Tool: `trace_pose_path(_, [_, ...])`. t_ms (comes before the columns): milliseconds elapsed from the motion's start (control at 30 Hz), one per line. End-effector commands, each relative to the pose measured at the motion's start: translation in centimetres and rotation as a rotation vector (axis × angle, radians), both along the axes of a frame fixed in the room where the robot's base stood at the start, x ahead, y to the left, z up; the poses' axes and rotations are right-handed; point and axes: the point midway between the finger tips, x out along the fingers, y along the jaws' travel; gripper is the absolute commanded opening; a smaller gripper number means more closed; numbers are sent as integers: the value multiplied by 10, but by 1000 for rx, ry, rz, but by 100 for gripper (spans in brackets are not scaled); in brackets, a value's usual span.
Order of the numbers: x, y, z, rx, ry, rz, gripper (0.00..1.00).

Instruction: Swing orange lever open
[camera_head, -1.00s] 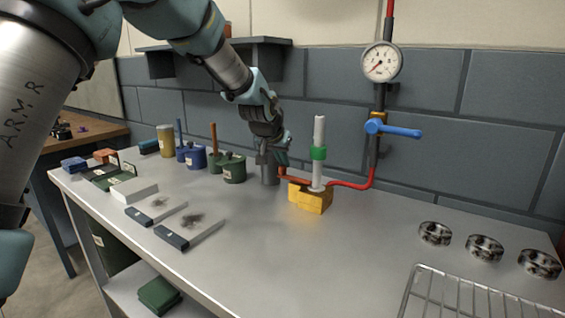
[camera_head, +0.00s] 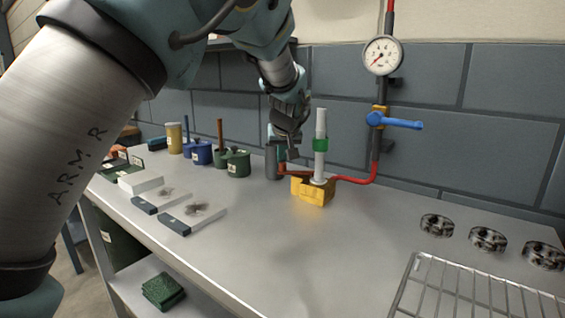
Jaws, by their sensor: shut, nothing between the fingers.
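The orange lever (camera_head: 296,173) is a small, dark orange bar. It lies between a grey upright cylinder (camera_head: 271,162) and a yellow block (camera_head: 313,193) that carries a pale post (camera_head: 321,130) with a green band. My gripper (camera_head: 291,154) points down just above and behind the lever, close to the grey cylinder. It is shut with nothing in it. The fingertips are small in this view, and I cannot tell whether they touch the lever. My gripper partly hides the space behind the lever.
A red hose (camera_head: 357,181) runs from the block to a wall pipe with a blue valve handle (camera_head: 402,123) and a gauge (camera_head: 382,56). Green and blue pots stand left. Metal rings and a wire rack (camera_head: 470,290) lie right. The table's front middle is clear.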

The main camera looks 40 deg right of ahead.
Motion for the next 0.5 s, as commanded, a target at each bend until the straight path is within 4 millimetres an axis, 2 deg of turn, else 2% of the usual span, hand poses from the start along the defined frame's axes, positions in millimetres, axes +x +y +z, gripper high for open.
trace_pose_path(500, [-18,16,-1,1,0,449,0])
